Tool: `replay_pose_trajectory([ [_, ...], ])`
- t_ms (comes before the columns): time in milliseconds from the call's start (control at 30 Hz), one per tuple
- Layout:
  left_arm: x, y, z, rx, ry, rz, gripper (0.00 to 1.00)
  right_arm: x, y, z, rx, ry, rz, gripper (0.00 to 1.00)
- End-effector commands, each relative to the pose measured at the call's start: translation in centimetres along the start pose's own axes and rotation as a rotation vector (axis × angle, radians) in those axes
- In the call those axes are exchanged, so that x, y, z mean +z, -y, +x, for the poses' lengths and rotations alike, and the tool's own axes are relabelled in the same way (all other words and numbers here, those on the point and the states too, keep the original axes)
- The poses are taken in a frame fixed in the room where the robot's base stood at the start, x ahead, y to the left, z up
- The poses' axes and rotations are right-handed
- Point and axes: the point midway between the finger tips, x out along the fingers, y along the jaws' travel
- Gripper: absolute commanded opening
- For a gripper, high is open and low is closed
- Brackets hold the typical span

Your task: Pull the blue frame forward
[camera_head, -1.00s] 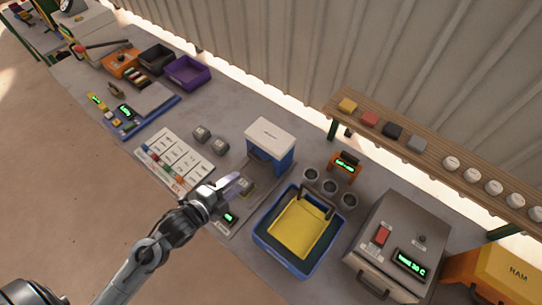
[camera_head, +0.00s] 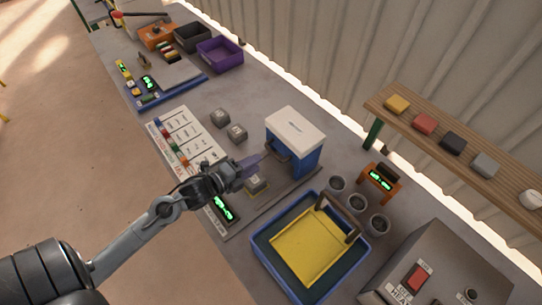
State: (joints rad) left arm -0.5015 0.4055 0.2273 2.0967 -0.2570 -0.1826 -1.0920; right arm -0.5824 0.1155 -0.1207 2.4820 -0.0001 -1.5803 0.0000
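The blue frame (camera_head: 306,164) stands upright on a grey base plate, with a white block-like top (camera_head: 295,129) on it. My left gripper (camera_head: 262,157) reaches in from the lower left, its fingertips close to the frame's front left side, near a dark handle-like part. I cannot tell whether they touch it. The finger gap is not clear from this angle. A small grey block (camera_head: 257,186) with a yellowish edge sits on the base plate just below the gripper. My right gripper is not in view.
A blue tray (camera_head: 262,249) with a yellow insert (camera_head: 308,247) lies right of the base plate. Two grey blocks (camera_head: 237,133) lie left of the frame, beside a labelled white card (camera_head: 180,140). A wooden shelf (camera_head: 440,130) runs along the wall.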

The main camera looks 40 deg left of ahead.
Motion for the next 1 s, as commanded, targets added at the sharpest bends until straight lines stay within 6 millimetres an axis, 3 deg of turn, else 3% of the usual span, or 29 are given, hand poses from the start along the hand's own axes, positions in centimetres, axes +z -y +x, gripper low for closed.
replay_pose_trajectory([
  [200,0.1,0.1,3.6,-0.003,0.002,-0.002,0.39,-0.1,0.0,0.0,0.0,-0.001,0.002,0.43],
  [500,0.0,0.0,6.9,0.0,0.001,-0.001,0.39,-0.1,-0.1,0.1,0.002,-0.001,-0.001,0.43],
  [933,0.0,-0.1,7.6,0.001,0.0,0.001,0.39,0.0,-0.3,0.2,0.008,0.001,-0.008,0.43],
  [1000,0.0,-0.1,7.6,0.001,0.0,0.001,0.32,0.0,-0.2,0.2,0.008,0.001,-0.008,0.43],
])
